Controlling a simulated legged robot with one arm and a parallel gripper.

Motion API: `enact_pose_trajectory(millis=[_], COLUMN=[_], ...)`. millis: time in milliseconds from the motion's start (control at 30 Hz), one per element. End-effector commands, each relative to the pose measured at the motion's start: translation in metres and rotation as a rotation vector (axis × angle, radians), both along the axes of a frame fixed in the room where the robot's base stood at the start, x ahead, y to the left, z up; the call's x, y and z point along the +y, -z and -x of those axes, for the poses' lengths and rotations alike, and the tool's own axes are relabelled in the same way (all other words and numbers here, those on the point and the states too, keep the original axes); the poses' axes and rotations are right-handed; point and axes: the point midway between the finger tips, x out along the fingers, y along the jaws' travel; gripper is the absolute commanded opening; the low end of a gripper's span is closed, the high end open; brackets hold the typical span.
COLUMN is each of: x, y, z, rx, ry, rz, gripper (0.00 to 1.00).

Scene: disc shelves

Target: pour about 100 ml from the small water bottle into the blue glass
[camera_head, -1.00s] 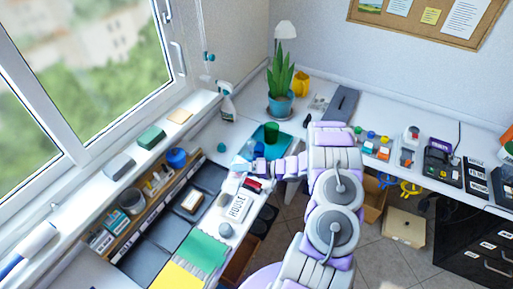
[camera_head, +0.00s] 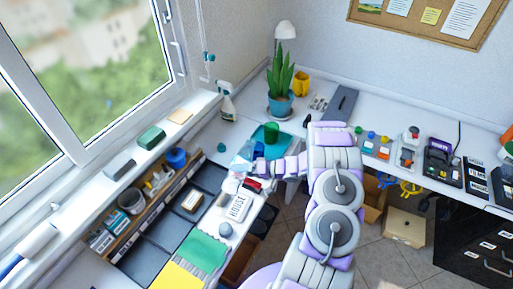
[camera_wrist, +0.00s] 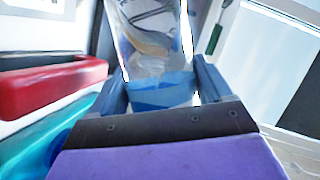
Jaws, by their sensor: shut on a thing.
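My gripper (camera_wrist: 160,92) is shut on the small water bottle (camera_wrist: 152,40), with one blue finger on each side of it. The bottle is clear, with a blue band low down between the fingers. In the head view my gripper (camera_head: 250,165) is at the left end of my arm, over the desk corner, and the pale, clear shape at it looks like the bottle (camera_head: 240,160). A dark blue object, likely the blue glass (camera_head: 258,150), stands close beside it, partly hidden. The water level and whether the bottle touches the glass cannot be told.
A green cup (camera_head: 271,130) stands behind on a teal mat (camera_head: 284,143). A potted plant (camera_head: 280,100), yellow mug (camera_head: 301,84) and spray bottle (camera_head: 227,106) are farther back. A red object (camera_head: 251,185) and a HOUSE sign (camera_head: 237,207) lie in front.

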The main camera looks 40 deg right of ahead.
Motion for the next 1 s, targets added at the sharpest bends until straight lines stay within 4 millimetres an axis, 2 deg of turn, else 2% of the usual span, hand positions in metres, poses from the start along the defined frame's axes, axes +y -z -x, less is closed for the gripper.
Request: enact_pose_trajectory(millis=[367,667,867,1000], x=[-0.002,-0.018,-0.026,-0.026], y=[-0.004,-0.018,-0.04,-0.039], z=[-0.001,-0.009,-0.013,-0.013], rx=[-0.017,-0.122,-0.186,-0.232], ry=[0.0,-0.002,-0.002,-0.003], rz=[0.036,0.272,0.416,0.517], gripper=[0.25,0.25,0.25,0.25])
